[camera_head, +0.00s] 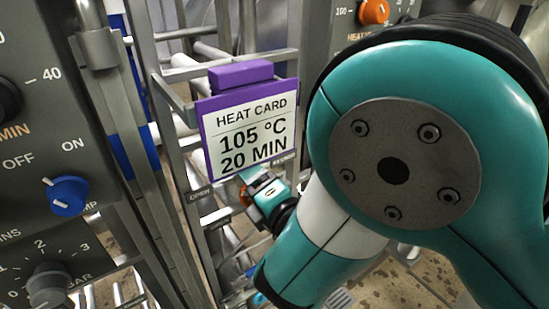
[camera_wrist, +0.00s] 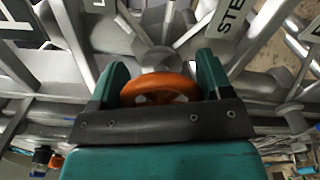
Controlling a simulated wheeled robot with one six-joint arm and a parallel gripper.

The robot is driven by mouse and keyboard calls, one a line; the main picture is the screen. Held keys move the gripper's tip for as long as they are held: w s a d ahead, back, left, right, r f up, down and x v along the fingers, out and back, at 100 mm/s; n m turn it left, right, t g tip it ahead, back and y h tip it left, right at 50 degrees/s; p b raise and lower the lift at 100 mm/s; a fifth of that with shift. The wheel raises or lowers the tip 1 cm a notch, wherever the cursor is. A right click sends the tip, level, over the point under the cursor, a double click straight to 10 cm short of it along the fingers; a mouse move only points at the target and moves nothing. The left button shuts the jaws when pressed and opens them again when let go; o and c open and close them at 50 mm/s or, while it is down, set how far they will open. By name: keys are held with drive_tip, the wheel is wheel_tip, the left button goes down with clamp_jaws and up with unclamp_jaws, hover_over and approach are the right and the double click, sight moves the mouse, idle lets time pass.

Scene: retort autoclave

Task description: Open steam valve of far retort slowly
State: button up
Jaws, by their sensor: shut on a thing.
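An orange handwheel (camera_wrist: 160,86) sits between the two teal fingers of my gripper (camera_wrist: 161,80) in the wrist view. The fingers are shut on the wheel's rim at both sides. A label whose visible letters read "STE" (camera_wrist: 232,17) is to the right of the wheel, cut off by the frame edge. In the head view my gripper (camera_head: 254,190) reaches in among grey frame bars just below the heat card, with a bit of orange showing at its left. Most of the wheel is hidden there by the gripper.
A purple-framed heat card (camera_head: 247,132) reading 105 °C, 20 MIN hangs in front of the frame bars. A grey control panel (camera_head: 40,130) with a blue knob (camera_head: 68,195) stands at the left. Another panel with an orange knob (camera_head: 374,11) is at the top right. Bars crowd around the gripper.

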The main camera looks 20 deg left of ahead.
drive_tip(key=n, duration=0.2)
drive_tip(key=n+p, duration=0.1)
drive_tip(key=n, duration=0.2)
drive_tip(key=shift+s+a+r, duration=0.1)
drive_tip(key=shift+s+r, duration=0.05)
drive_tip(key=shift+n, duration=0.3)
idle(0.3)
drive_tip(key=o, duration=0.9)
